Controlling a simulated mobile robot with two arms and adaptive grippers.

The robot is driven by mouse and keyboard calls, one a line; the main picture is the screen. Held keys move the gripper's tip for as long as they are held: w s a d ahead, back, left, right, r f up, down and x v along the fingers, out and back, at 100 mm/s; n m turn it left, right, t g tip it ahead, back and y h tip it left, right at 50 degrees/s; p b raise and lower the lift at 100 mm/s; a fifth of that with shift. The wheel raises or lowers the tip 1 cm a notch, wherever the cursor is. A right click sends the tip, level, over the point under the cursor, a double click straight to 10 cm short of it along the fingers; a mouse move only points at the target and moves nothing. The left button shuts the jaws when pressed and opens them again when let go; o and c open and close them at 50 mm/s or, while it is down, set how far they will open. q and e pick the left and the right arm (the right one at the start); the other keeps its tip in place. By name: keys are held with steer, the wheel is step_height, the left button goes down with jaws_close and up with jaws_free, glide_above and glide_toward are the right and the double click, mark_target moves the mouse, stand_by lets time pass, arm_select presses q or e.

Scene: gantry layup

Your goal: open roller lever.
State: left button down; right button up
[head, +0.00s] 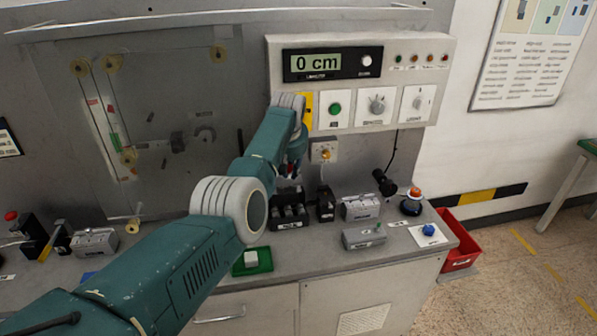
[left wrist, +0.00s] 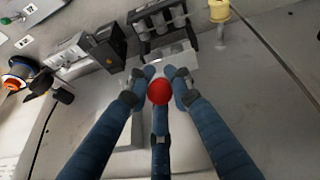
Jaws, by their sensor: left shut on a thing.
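The roller lever shows as a round red knob (left wrist: 160,91) in the middle of the left wrist view. The blue-sleeved fingers of my left gripper (left wrist: 159,86) are closed around it. The rest of the lever is hidden behind the fingers. In the head view my left gripper (head: 291,167) is in front of the grey back panel, below the control box, largely hidden by my own arm. My right gripper is not in view.
A control box (head: 446,65) with a display reading 0 cm hangs above. Below, on the grey bench (head: 300,268), stand a black rack (head: 289,215), grey blocks (head: 361,207) and a green tray (head: 264,260). A red bin (head: 461,250) sits beyond the bench's right end.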

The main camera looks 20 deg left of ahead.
arm_select(q)
steer(key=shift+w+a+r, duration=0.1)
steer(key=shift+a+r, duration=0.1)
steer(key=shift+a, duration=0.15)
steer(key=shift+w+a, duration=0.1)
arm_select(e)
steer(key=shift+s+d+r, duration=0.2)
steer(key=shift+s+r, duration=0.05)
arm_select(q)
steer(key=c, duration=1.6)
jaws_free()
steer(key=shift+o, duration=0.2)
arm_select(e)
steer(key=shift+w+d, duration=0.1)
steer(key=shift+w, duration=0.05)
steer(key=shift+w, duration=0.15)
arm_select(q)
steer(key=shift+r, duration=0.6)
steer(key=v, duration=1)
steer(key=shift+r, duration=0.3)
